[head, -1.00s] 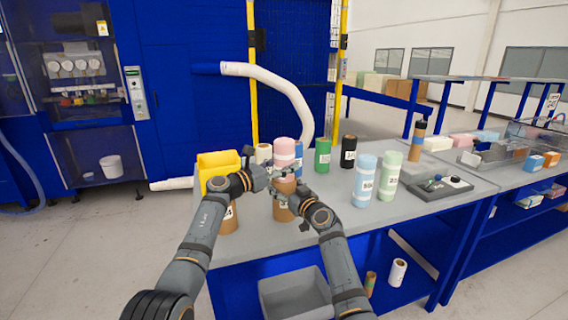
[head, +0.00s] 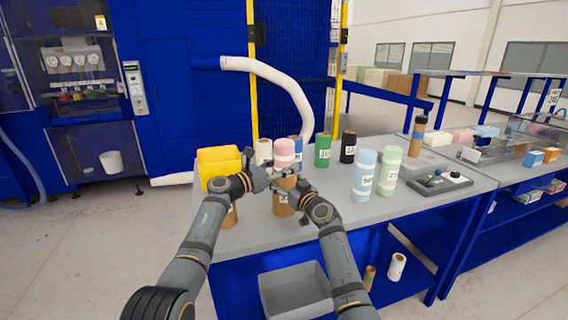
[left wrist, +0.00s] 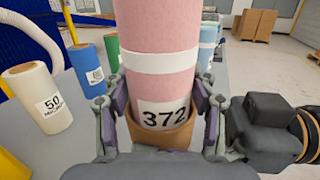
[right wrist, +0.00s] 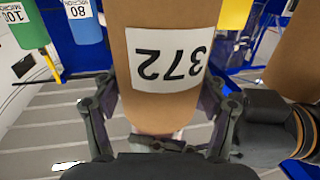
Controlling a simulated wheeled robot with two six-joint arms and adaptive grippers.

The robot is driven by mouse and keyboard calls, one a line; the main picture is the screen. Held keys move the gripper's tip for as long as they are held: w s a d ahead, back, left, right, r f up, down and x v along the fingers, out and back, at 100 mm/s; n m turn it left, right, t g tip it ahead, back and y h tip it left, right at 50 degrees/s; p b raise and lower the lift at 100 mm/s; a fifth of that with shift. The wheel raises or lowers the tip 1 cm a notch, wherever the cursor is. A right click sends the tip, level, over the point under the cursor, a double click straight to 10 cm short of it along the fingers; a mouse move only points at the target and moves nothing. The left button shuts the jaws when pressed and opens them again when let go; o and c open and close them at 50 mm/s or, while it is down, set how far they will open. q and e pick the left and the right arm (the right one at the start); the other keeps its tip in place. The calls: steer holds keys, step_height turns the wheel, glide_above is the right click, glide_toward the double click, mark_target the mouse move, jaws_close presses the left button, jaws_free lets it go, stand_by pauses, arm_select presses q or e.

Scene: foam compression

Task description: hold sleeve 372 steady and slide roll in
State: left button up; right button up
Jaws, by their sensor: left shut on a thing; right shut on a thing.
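The pink roll (head: 285,148) with a white band stands upright above the brown sleeve (head: 283,208) on the table. My left gripper (head: 270,182) is shut on the pink roll; its fingers flank the roll in the left wrist view (left wrist: 160,108). The roll's lower end, with a 372 label, sits at the sleeve's mouth (left wrist: 160,142) and appears just within the rim. How deep it sits is hidden. My right gripper (head: 296,194) is shut around the sleeve, whose own 372 label shows upside down in the right wrist view (right wrist: 167,55).
A yellow bin (head: 218,163) and another brown sleeve (head: 231,217) stand left of the pair. Cream (head: 264,150), blue (head: 298,145), green (head: 322,150) and black rolls (head: 348,147) stand behind. Light blue (head: 363,175) and pale green rolls (head: 389,170) stand right. The table front is clear.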

arm_select(q)
steer(key=shift+f, duration=0.45)
steer(key=shift+f, duration=0.2)
steer(key=shift+f, duration=0.3)
steer(key=o, duration=1.3)
steer(key=shift+s+f, duration=0.1)
arm_select(e)
steer(key=shift+r, duration=0.1)
arm_select(q)
steer(key=shift+a, duration=0.1)
